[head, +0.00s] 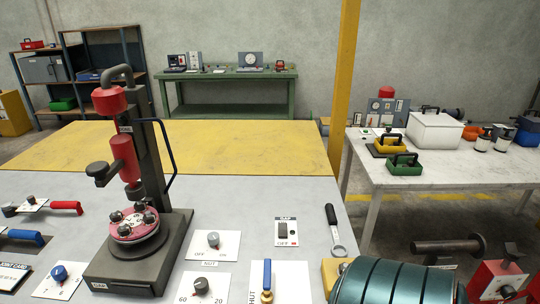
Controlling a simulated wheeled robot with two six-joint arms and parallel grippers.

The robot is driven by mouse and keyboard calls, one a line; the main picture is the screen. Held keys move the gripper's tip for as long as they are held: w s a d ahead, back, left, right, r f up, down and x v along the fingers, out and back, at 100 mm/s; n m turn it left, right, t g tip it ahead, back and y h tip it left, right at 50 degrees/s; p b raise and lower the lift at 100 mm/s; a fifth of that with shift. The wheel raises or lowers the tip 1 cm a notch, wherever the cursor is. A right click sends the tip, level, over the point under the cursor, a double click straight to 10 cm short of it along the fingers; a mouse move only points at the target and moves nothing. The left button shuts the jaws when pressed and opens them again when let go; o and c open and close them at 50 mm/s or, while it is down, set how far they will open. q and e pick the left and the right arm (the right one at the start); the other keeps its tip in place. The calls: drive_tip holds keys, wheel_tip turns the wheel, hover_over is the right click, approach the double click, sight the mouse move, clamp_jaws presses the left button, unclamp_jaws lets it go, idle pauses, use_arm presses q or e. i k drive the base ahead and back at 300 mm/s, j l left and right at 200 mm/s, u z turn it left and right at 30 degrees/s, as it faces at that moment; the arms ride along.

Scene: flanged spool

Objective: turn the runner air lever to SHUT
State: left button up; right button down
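A blue-handled lever (267,273) with a brass pivot stands on a white plate (290,283) at the bottom centre. Its handle points away from me, up the picture. Sideways lettering that seems to read SHUT is beside it on the left; the plate's lower part is cut off. Two more levers lie at the left edge, one with a red handle (66,207) and one with a blue handle (25,237). I cannot read which lever is labelled runner air. Neither of my grippers is in view.
A dark press (170,235) with red parts stands left of centre. Knob plates, including an OFF/ON knob (213,240), a black switch (283,229) and a wrench (335,232), surround the lever. A large teal ribbed cylinder (395,285) fills the bottom right. A yellow post (345,80) rises behind.

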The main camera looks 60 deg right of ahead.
sight(267, 296)
drive_tip(key=z, duration=1.65)
